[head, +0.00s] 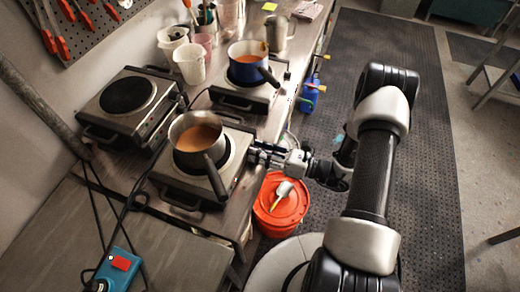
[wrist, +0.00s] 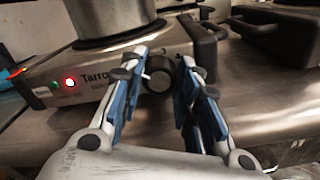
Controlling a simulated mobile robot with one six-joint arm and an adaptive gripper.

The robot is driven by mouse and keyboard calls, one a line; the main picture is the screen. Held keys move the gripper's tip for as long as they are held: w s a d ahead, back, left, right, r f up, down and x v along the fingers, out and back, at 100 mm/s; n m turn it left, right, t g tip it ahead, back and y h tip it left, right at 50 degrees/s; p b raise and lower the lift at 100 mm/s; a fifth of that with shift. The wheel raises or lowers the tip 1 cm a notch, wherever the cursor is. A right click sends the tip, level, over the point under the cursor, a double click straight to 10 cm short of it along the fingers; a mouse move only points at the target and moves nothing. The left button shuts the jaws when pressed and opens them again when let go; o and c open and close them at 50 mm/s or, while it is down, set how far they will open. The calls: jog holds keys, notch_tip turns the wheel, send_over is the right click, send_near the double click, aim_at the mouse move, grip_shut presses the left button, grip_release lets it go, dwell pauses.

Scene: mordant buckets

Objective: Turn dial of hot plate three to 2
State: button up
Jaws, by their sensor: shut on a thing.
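The near hot plate (head: 165,168) stands by the bench edge with a steel saucepan (head: 195,127) of brown liquid on it. Its front panel (wrist: 105,72) shows in the wrist view with part of the lettering "Tarro", a lit red lamp (wrist: 70,83) and a green lamp (wrist: 54,88). My gripper (head: 256,154) is at this panel from the aisle side. In the wrist view, my gripper (wrist: 163,70) has its blue-padded fingers either side of the dark round dial (wrist: 158,76) and is shut on it. The dial's marks and pointer are not readable. No plate number is legible.
A second hot plate (head: 95,103) stands bare at the back left. A third (head: 235,98) holds a blue pot (head: 247,62) farther along. An orange bucket (head: 283,212) stands below my gripper.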

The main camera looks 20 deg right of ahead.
jog(key=m+p, duration=0.1)
jog(key=m, duration=0.2)
jog(key=shift+m, duration=0.3)
jog(key=shift+f+m+p, duration=0.1)
jog(key=shift+m+p, duration=0.35)
jog(key=shift+m, duration=1.35)
jog(key=o, duration=1.1)
jog(key=shift+c, duration=0.2)
